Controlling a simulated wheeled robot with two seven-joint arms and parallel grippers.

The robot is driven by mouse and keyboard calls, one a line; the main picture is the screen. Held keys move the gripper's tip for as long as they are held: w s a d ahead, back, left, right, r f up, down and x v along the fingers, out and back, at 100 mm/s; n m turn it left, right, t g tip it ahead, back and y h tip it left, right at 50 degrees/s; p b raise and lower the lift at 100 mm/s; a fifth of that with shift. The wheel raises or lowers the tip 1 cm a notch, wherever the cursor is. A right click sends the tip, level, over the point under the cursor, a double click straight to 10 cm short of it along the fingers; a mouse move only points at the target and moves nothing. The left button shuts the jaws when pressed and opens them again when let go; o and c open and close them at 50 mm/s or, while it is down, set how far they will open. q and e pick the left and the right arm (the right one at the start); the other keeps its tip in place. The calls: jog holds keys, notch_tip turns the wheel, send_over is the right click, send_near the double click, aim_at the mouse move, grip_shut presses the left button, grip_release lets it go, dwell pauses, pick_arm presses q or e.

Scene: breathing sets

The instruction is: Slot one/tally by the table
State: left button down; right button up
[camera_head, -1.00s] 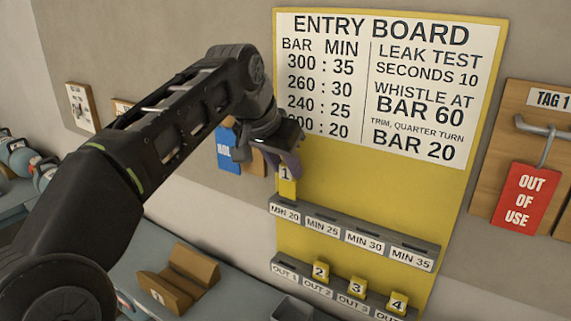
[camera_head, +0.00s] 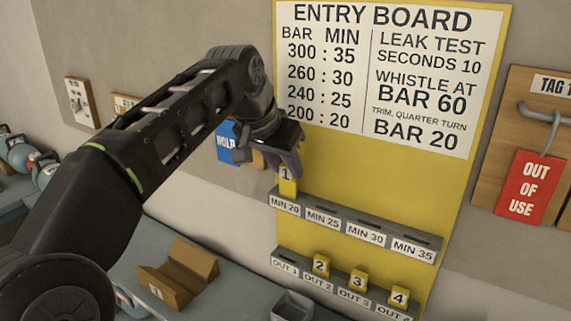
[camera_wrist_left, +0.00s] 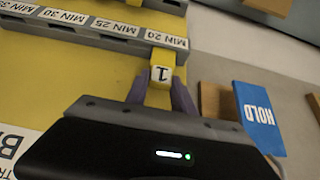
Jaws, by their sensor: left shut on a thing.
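My left gripper (camera_head: 284,158) is shut on the yellow tally 1 (camera_head: 288,182), upright over the MIN 20 slot of the upper grey rail (camera_head: 355,228). The tally's lower end meets the rail's top; I cannot tell how deep it sits. In the left wrist view, tally 1 (camera_wrist_left: 161,74) is between the purple fingers, in line with the MIN 20 label (camera_wrist_left: 166,40). Tallies 2 (camera_head: 321,265), 3 (camera_head: 358,281) and 4 (camera_head: 399,297) stand in the lower rail (camera_head: 340,286) above OUT 2, OUT 3 and OUT 4. OUT 1 is empty. My right gripper is out of view.
The entry board (camera_head: 375,80) hangs above the rails. A blue HOLD card (camera_head: 228,143) is left of the gripper, and a red OUT OF USE tag (camera_head: 523,187) hangs at right. A wooden block (camera_head: 180,272) and a grey tray (camera_head: 293,306) are on the table.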

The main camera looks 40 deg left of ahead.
pick_arm(q)
jog(key=shift+f+b, duration=0.95)
jog(key=shift+f, duration=0.25)
jog(key=c, duration=1)
grip_release()
jog(key=shift+s+r, duration=0.1)
jog(key=shift+r, duration=0.1)
jog(key=v, duration=0.7)
jog(key=shift+r+p, duration=0.2)
jog(key=shift+p, duration=0.25)
jog(key=shift+s+d, duration=0.1)
jog(key=shift+s, duration=0.05)
